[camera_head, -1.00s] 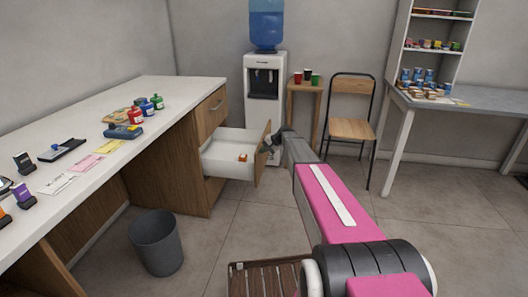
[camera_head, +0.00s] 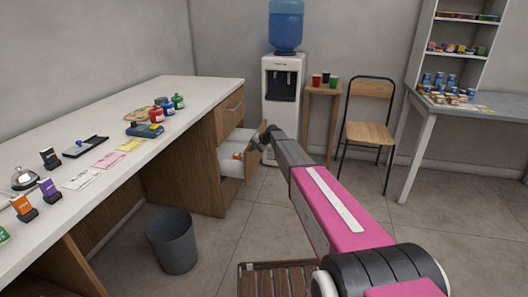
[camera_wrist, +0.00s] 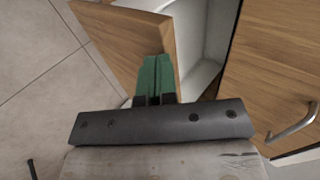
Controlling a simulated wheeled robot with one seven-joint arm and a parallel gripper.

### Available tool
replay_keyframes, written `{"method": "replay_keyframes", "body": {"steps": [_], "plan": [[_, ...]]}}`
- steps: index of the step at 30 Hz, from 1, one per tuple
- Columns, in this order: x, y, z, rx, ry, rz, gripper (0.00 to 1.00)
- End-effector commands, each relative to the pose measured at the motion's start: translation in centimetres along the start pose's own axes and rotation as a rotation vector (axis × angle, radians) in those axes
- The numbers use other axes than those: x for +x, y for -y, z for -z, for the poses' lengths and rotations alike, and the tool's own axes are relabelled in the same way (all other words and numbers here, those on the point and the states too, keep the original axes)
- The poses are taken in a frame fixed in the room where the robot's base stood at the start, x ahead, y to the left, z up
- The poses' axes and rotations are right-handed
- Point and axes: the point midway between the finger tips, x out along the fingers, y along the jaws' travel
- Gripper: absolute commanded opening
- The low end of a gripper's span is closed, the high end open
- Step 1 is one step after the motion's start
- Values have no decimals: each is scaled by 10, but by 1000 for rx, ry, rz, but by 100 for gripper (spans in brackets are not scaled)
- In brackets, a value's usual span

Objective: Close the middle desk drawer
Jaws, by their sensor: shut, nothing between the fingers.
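The middle desk drawer (camera_head: 236,150) is partly open at the far end of the white-topped desk (camera_head: 150,92). My gripper (camera_head: 265,137) is at the drawer front. In the wrist view my gripper (camera_wrist: 154,75) is shut, its green fingers together against or just over the wooden drawer front (camera_wrist: 125,40); I cannot tell whether they touch it. The white drawer inside (camera_wrist: 200,45) shows beyond. The top drawer (camera_head: 231,106) is closed, and its metal handle (camera_wrist: 293,124) shows in the wrist view.
A grey bin (camera_head: 172,241) stands on the floor before the desk. A water dispenser (camera_head: 282,100), a small stool (camera_head: 321,110) with cups and a chair (camera_head: 367,132) stand behind. A wooden slatted item (camera_head: 268,279) lies low in front. Floor between is clear.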

Motion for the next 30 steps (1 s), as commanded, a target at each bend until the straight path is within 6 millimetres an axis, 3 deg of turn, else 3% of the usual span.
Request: {"method": "replay_keyframes", "body": {"steps": [3, 12, 21, 30], "plan": [[26, 23, 2, -1, 2, 0, 0], [71, 64, 2, 0, 0, 0, 0], [89, 82, 1, 0, 0, 0, 0], [91, 84, 0, 1, 0, 0, 0]]}}
